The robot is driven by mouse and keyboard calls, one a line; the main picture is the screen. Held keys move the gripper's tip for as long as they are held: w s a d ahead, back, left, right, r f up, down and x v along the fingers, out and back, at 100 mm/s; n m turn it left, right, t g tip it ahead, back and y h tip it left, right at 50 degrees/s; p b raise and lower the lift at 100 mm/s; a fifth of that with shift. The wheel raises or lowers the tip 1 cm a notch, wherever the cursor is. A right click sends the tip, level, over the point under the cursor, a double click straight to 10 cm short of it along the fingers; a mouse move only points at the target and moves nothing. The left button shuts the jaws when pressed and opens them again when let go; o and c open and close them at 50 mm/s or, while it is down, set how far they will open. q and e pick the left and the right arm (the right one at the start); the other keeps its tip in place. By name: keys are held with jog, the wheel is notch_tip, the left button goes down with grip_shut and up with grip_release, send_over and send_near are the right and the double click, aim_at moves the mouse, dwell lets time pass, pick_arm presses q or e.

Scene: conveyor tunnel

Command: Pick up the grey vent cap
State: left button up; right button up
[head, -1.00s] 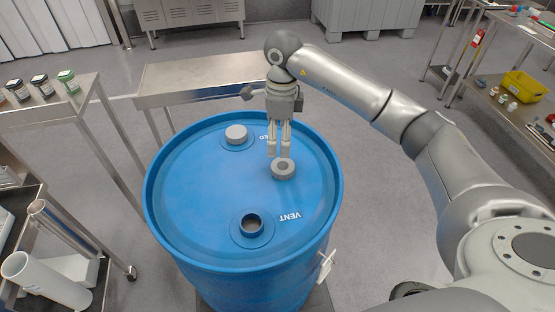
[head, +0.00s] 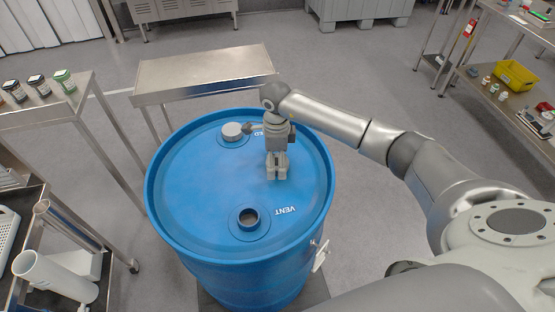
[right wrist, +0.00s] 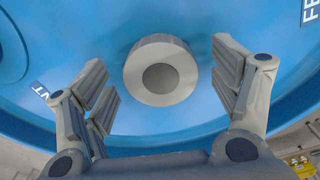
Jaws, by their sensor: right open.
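The grey vent cap (right wrist: 160,76) is a round, thick disc with a darker round centre, lying on the blue drum lid. In the right wrist view it sits between the spread fingers of my right gripper (right wrist: 168,88), with a gap on both sides. In the head view my right gripper (head: 277,172) points down at the lid and hides the cap. It is open and holds nothing. The vent opening (head: 249,218) is an uncovered dark hole in front of the gripper, beside the word VENT. My left gripper is not in view.
The blue drum (head: 180,215) has a raised rim around the lid. Another grey cap (head: 232,131) sits on the other fitting, just left of my right gripper. A steel table (head: 200,72) stands behind the drum. A cart with a white tube (head: 55,277) is at left.

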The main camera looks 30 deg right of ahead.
jog(key=c, duration=0.9)
jog(key=shift+o, duration=0.2)
